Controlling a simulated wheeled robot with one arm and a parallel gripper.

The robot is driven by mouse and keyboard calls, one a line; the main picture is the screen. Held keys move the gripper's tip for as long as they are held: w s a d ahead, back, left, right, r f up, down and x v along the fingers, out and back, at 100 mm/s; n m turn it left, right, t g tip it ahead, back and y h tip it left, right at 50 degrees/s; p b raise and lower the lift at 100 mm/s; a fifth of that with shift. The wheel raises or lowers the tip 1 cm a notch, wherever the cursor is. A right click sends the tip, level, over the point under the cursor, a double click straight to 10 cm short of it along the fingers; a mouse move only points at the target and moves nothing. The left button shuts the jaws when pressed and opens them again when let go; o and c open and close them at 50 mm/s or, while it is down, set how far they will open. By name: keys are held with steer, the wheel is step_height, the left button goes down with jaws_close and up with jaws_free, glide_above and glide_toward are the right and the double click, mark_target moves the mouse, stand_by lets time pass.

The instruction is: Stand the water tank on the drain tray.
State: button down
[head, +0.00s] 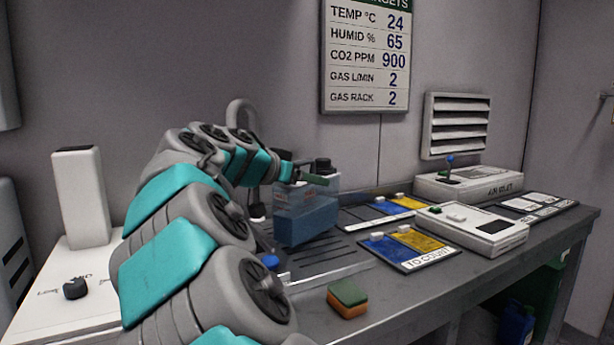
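The water tank (306,222) is a clear box with blue water in its lower part and a dark cap on top. It is right of the middle of the head view and looks about upright. The drain tray (338,254) is a dark slotted panel in the bench top, and the tank is at or just above its back part. I cannot tell whether the tank's base touches it. My gripper (312,180) is at the top of the tank, with a dark green finger across it just below the cap. My arm hides the tray's left part, and the other finger cannot be made out.
A green and orange sponge (347,298) lies on the bench's front edge. Blue and yellow trays (408,248), a white device (472,230) and a joystick box (468,185) stand to the right. A tap (240,112) rises behind my arm. A white tower (80,197) stands left.

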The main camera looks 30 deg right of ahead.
mark_target(283, 185)
steer(key=shift+f+b, duration=0.45)
steer(key=shift+b, duration=0.1)
stand_by(0.4)
jaws_free()
steer(key=shift+f, duration=0.1)
steer(key=shift+a, duration=0.1)
steer(key=shift+b+v, duration=0.45)
steer(key=shift+v, duration=3.4)
